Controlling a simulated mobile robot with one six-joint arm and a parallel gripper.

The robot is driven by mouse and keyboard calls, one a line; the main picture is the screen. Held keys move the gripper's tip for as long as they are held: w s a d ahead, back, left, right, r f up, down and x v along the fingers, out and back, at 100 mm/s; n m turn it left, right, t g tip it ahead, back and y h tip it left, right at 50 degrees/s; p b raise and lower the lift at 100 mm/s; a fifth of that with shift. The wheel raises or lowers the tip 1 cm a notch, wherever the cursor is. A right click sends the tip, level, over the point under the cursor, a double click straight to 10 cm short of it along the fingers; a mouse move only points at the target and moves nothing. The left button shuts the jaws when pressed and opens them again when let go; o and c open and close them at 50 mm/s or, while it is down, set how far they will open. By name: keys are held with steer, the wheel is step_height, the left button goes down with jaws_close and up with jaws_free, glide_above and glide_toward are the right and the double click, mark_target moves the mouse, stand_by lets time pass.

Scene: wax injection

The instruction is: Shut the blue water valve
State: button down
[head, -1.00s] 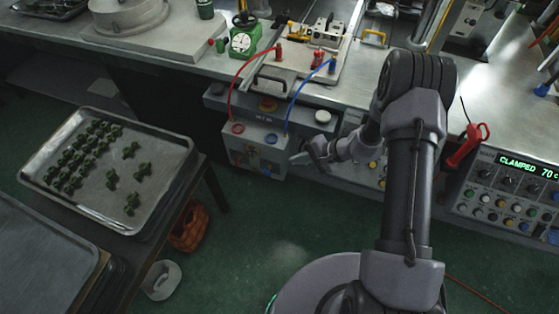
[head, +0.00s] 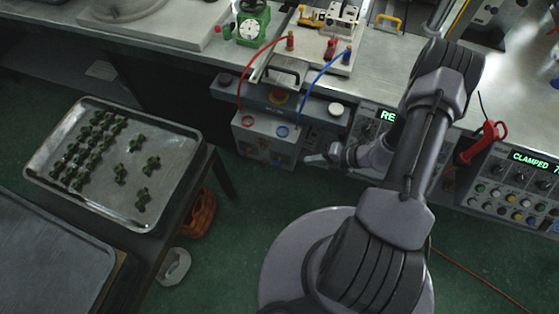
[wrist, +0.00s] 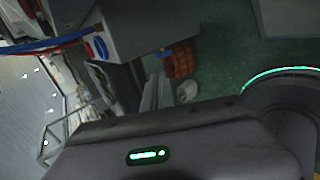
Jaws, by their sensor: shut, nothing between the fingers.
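A grey box (head: 262,146) hangs at the bench front, with a red hose and a blue hose (head: 311,76) running up from it. Its top bears a red-ringed port (head: 248,120) and a blue-ringed port (head: 282,131). My gripper (head: 309,158) is shut and empty, just right of the box's front corner.
A table with a metal tray (head: 60,185) of green pieces stands left. An orange basket (head: 199,214) sits beneath it. Control panels with buttons (head: 515,195) and a red-handled tool (head: 482,142) are to the right. Green floor before the box is clear.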

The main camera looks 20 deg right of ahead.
mark_target(278, 163)
steer(key=b+x, duration=0.5)
steer(key=x, duration=0.9)
steer(key=shift+w, duration=0.1)
steer(key=shift+w+a, duration=0.1)
steer(key=shift+a, duration=0.05)
steer(key=g+h+p, duration=0.1)
steer(key=a+g+h+p, duration=0.1)
steer(key=shift+w+r+h+p, duration=0.15)
steer(key=shift+w+h+p, duration=0.05)
steer(key=shift+h+p, duration=0.1)
steer(key=shift+a+h, duration=0.1)
steer(key=shift+h, duration=0.3)
steer(key=shift+f, duration=0.3)
steer(key=shift+s, duration=0.1)
steer(key=shift+r, duration=0.1)
